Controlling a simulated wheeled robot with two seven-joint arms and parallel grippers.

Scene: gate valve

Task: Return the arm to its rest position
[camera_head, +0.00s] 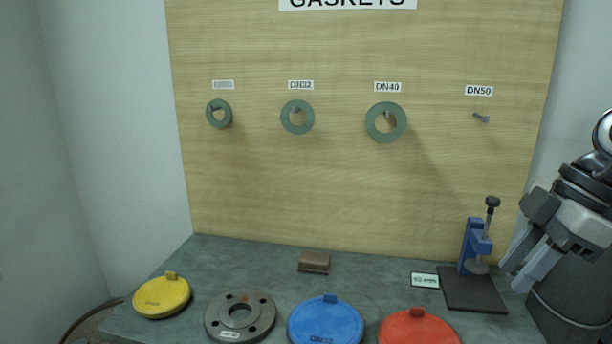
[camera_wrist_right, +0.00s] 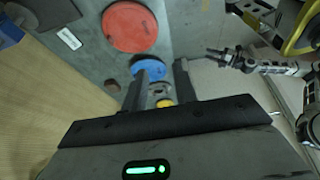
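My right gripper (camera_head: 522,268) hangs at the right edge of the bench in the head view, beside the blue press stand. In the right wrist view its two fingers (camera_wrist_right: 160,82) stand apart with nothing held between them. The yellow cap, flange and blue cap show beyond that gap, well away from the fingers. My left gripper (camera_wrist_right: 216,56) appears small in the right wrist view, its arm reaching in from the right. Its finger gap is too small to judge. It is not in the head view.
A blue press stand (camera_head: 474,246) is close to my right gripper. Yellow (camera_head: 162,298), blue (camera_head: 325,322) and red (camera_head: 418,328) caps, a grey flange (camera_head: 218,318) and a brown block (camera_head: 314,262) lie on the bench. Gaskets hang behind; the DN50 peg (camera_head: 481,118) is bare.

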